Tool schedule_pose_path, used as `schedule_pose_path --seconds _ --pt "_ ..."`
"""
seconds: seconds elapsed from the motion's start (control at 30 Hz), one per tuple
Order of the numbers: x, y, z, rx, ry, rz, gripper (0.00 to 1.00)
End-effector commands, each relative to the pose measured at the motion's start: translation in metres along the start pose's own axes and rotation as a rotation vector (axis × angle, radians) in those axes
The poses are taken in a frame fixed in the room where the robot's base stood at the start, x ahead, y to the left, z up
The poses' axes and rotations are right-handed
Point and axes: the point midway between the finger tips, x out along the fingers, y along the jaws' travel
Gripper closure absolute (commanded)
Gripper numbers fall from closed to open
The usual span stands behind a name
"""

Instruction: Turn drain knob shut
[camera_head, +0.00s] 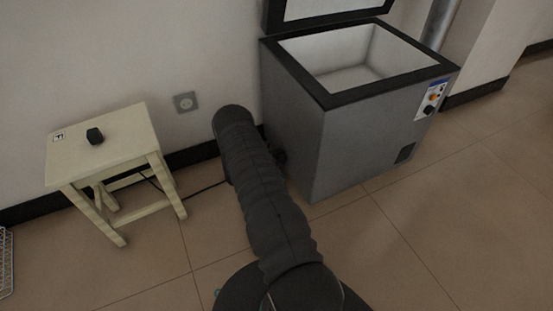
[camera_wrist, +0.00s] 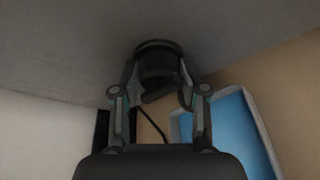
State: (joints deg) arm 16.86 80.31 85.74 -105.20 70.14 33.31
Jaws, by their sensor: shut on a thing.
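The drain knob (camera_wrist: 157,62) is a dark round knob on the grey side of the chest freezer. It shows at the upper middle of the wrist view. My gripper (camera_wrist: 158,84) is shut on the knob, with one finger at its left and one at its right. The freezer (camera_head: 310,130) stands in the head view with its lid raised and its inside empty. In the head view my arm hides the knob and most of my gripper. The knob's turn angle cannot be told.
A blue-bottomed tray with a pale rim (camera_wrist: 262,128) lies on the floor below the knob. A wall socket (camera_head: 185,102) is behind. The floor at the right is clear.

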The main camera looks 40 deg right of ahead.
Motion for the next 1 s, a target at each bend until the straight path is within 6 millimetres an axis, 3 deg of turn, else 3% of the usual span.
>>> schedule_pose_path --seconds 0.47,1.0 --pt "0.004 0.003 -0.002 -0.118 0.003 -0.046 0.93" --pt "0.006 0.006 -0.002 -0.566 -0.001 -0.232 0.93"
